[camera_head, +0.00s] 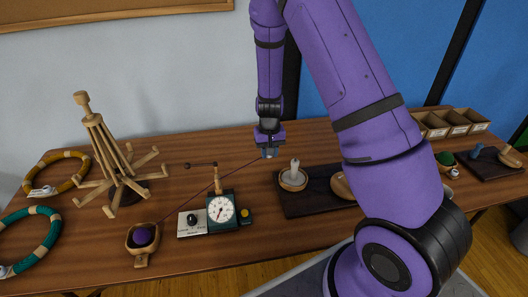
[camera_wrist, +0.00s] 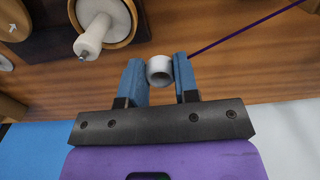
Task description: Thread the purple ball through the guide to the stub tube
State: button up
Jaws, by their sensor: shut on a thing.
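The purple ball (camera_head: 141,236) sits in a wooden bowl at the front left. Its purple yarn (camera_head: 243,168) runs up past a short wooden post (camera_head: 218,182), which looks like the guide, and on to my gripper (camera_head: 268,153). I cannot tell whether the yarn passes through the guide. In the wrist view my gripper (camera_wrist: 159,72) is shut on a small pale ring (camera_wrist: 159,70), and the purple yarn (camera_wrist: 245,29) runs from beside the right finger. A white peg, perhaps the stub tube (camera_head: 294,172), stands in a round wooden-rimmed dish, close by in the wrist view (camera_wrist: 93,35).
A dial scale (camera_head: 221,211) stands in front of the post. A wooden branching stand (camera_head: 112,160) and hoops, yellow (camera_head: 56,174) and green (camera_head: 30,242), are at left. A dark tray (camera_head: 318,197) holds the dish. Open boxes (camera_head: 458,122) stand at the back right.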

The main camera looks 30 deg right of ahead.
aim_at(296, 159)
jog(key=shift+s+d+f, duration=0.1)
jog(key=shift+s+d, duration=0.5)
jog(key=shift+d, duration=0.9)
jog(key=shift+s+d+r, duration=0.1)
jog(key=shift+s+d, duration=0.45)
jog(key=shift+d, duration=0.9)
jog(key=shift+s+d+f, duration=0.1)
jog(key=shift+s+d, duration=0.5)
jog(key=shift+d, duration=0.9)
jog(key=shift+f, duration=1.25)
jog(key=o, duration=1)
jog(key=shift+c, duration=0.2)
notch_tip(296, 159, up, 11)
